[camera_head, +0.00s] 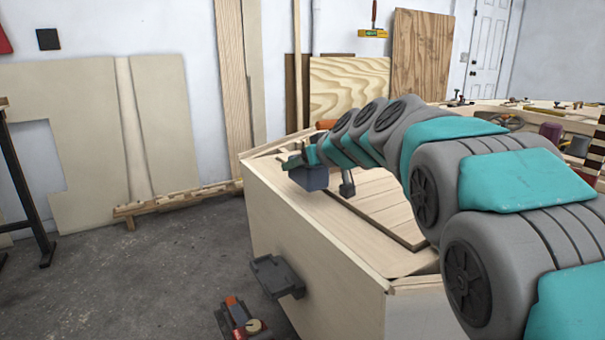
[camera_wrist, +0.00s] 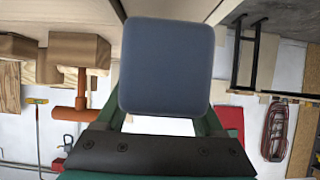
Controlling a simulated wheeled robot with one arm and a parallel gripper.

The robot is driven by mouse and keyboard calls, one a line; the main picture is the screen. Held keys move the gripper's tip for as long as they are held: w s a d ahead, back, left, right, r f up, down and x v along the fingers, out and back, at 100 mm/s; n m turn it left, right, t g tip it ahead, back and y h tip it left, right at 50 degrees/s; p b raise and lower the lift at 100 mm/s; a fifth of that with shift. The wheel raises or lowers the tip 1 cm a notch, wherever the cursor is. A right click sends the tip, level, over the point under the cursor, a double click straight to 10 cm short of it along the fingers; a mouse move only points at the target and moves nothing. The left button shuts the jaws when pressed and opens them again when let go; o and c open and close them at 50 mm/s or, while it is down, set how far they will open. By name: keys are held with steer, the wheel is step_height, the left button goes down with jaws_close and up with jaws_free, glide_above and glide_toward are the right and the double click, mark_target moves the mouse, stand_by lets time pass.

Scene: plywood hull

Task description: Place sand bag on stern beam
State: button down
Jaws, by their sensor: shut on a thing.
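The sand bag (camera_head: 308,179) is a small blue-grey block with rounded edges. It hangs at my gripper (camera_head: 308,158), over the long side edge of the plywood hull (camera_head: 310,250). In the wrist view the sand bag (camera_wrist: 167,66) fills the middle, between the two green fingers of my gripper (camera_wrist: 160,112), which is shut on it. Whether the bag touches the hull I cannot tell. Pale beams cross the hull's far end (camera_head: 283,143); I cannot tell which is the stern beam. My arm hides much of the hull's right side.
A grey bracket (camera_head: 276,277) sticks out from the hull's near side. A red tool (camera_head: 240,318) is low in front. A cluttered workbench (camera_head: 560,112) stands right. The floor (camera_head: 140,280) at left is clear.

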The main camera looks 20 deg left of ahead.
mark_target(320, 169)
steer(key=shift+f, duration=1.35)
steer(key=shift+f, duration=0.2)
jaws_free()
steer(key=shift+r, duration=0.1)
steer(key=shift+d+r, duration=0.1)
steer(key=shift+r, duration=0.05)
steer(key=b+v, duration=0.1)
steer(key=v, duration=1)
steer(key=shift+s+d+r, duration=0.1)
steer(key=shift+s+d, duration=0.15)
steer(key=shift+s, duration=0.1)
